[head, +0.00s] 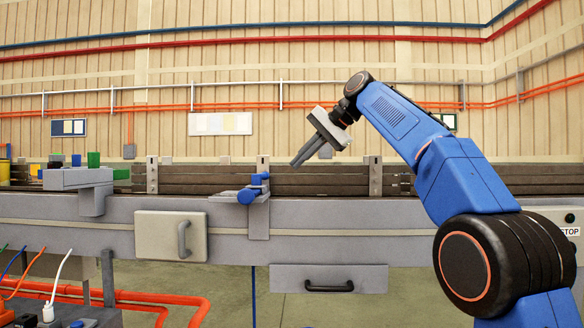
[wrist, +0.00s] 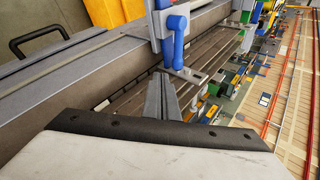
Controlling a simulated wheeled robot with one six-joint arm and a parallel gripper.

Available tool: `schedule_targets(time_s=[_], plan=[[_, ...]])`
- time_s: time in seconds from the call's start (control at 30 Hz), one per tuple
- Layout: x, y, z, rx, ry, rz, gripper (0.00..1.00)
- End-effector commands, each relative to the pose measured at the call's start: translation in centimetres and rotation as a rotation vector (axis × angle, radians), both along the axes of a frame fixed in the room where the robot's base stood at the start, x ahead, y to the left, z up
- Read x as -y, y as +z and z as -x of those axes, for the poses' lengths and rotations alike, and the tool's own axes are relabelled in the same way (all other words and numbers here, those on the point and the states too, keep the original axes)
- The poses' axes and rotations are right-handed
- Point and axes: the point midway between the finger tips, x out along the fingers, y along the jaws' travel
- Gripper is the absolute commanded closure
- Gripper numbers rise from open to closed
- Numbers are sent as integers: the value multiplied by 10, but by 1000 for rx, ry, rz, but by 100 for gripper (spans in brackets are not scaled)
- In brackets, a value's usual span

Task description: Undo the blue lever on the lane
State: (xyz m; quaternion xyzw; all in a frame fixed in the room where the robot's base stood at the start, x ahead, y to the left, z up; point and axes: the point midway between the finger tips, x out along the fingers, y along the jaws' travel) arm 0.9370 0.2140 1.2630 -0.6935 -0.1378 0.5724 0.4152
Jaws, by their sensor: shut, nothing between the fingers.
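The blue lever (head: 248,196) is mounted on a grey bracket at the near side of the lane (head: 330,180). In the head view its handle points toward me and slightly left, with its blue pivot at the right. The lever also shows in the wrist view (wrist: 177,42), at the top centre beyond the fingers. My gripper (head: 296,163) is shut and empty, above and to the right of the lever, and apart from it. In the wrist view my gripper (wrist: 160,80) points toward the lever's bracket.
A beige door with a handle (head: 170,235) and a grey drawer (head: 328,279) are on the front. Cables and orange pipes lie at lower left. The air above the lever is free.

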Motion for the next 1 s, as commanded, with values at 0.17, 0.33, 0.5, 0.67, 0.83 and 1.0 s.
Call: schedule_targets(time_s=[0.17,0.33,0.5,0.67,0.83,1.0], plan=[[20,19,2,2,-1,0,100],[35,32,4,1,-1,-1,100],[43,39,6,0,0,0,100],[46,42,7,1,-1,0,100],[47,43,9,2,-2,3,100],[57,39,18,13,-18,27,100]])
